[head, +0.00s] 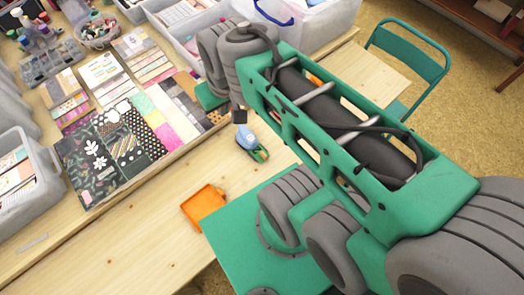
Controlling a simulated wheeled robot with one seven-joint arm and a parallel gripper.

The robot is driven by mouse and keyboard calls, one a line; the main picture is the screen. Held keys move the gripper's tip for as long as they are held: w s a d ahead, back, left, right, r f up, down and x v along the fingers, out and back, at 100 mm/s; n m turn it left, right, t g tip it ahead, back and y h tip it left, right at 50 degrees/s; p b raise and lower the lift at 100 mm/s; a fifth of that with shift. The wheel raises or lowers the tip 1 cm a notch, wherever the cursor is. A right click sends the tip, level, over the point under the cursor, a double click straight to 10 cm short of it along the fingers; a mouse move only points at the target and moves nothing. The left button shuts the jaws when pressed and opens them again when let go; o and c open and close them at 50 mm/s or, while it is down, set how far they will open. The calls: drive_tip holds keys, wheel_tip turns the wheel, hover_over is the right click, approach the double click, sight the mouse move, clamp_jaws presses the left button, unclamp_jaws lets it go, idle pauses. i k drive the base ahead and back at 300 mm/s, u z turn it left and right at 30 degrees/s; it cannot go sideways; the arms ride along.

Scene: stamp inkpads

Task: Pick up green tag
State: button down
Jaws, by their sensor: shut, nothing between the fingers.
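A small green piece (260,154), which may be the green tag, lies on the light wood table near the middle of the head view. A light-blue rounded piece (246,138) adjoins its upper left side; I cannot tell whether they are one object. My gripper (238,116) shows only as a small dark tip just above the blue piece in the picture. It is shut and empty, and appears apart from the green piece. My green and grey arm hides much of the table to the right.
An orange tray (204,208) lies on the table at lower left of the green piece. Patterned paper sheets (105,150) and clear bins (22,180) fill the left and back. A green chair (410,50) stands behind at right. The table's front left is mostly clear.

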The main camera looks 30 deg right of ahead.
sight(260, 153)
drive_tip(key=u, duration=1.4)
drive_tip(key=k, duration=0.75)
drive_tip(key=u, duration=1)
